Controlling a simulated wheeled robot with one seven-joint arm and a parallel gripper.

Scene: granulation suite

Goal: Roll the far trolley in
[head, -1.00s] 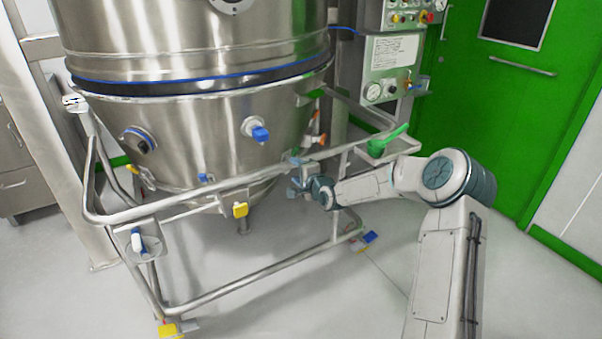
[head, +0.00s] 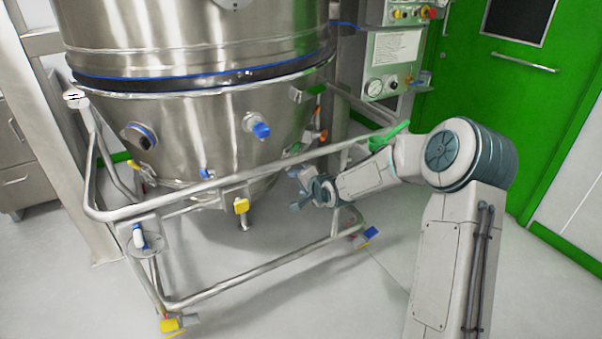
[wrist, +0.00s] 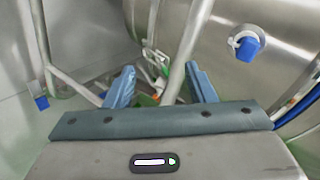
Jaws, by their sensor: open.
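The trolley is a steel tube frame carrying a conical steel bowl (head: 215,130). Its front push rail (head: 250,177) runs across the head view, and a lower bar (head: 260,268) lies near the floor. My gripper (head: 300,182) is just below the push rail, towards its right half. In the wrist view my gripper (wrist: 160,70) is open, with two blue fingers apart. A steel tube (wrist: 178,75) passes between them in the picture; I cannot tell whether it lies within their reach. Nothing is held.
Casters with a yellow pedal (head: 172,324) and a blue pedal (head: 366,237) stand at the trolley's front corners. A steel cylinder (head: 200,30) sits directly above the bowl. A control panel (head: 392,65) and green door (head: 500,100) are behind right. The front floor is clear.

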